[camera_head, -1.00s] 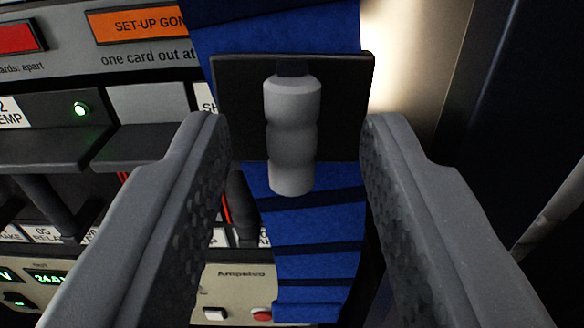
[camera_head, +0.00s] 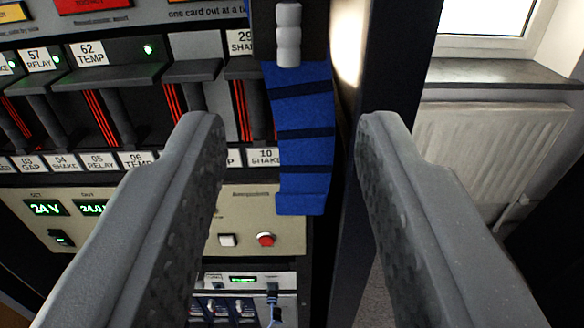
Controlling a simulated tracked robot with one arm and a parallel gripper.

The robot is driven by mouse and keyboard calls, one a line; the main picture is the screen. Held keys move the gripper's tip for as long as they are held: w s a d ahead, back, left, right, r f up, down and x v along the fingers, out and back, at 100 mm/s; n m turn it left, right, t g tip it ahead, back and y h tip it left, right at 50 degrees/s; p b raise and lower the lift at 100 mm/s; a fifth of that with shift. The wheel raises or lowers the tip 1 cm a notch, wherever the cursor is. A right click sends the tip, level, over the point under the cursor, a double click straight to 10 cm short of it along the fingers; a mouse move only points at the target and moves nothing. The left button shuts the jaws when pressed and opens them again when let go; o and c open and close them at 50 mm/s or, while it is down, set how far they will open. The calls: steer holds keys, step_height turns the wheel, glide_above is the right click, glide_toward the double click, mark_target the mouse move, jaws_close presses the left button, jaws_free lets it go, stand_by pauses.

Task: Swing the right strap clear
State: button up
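The right strap (camera_head: 305,152) is a blue band with dark cross stripes. It hangs down over the right side of the card rack, in front of the card labelled 29 SHAKE and the slot labelled 10 SHAKE. Its grey ribbed handle (camera_head: 288,35) sits on a dark plate at the top edge of the view; the strap's upper part is out of view. My gripper (camera_head: 290,125) is open and empty. The strap's lower part shows between its fingers, beyond them, and the handle is above the fingertips.
The rack holds cards such as 57 RELAY (camera_head: 40,60) and 62 TEMP (camera_head: 92,52). A beige power panel (camera_head: 190,205) with a red button (camera_head: 265,240) is below. A dark rack post (camera_head: 375,90) stands right of the strap. A radiator (camera_head: 490,140) under a window is farther right.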

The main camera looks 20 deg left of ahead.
steer(key=shift+v, duration=1)
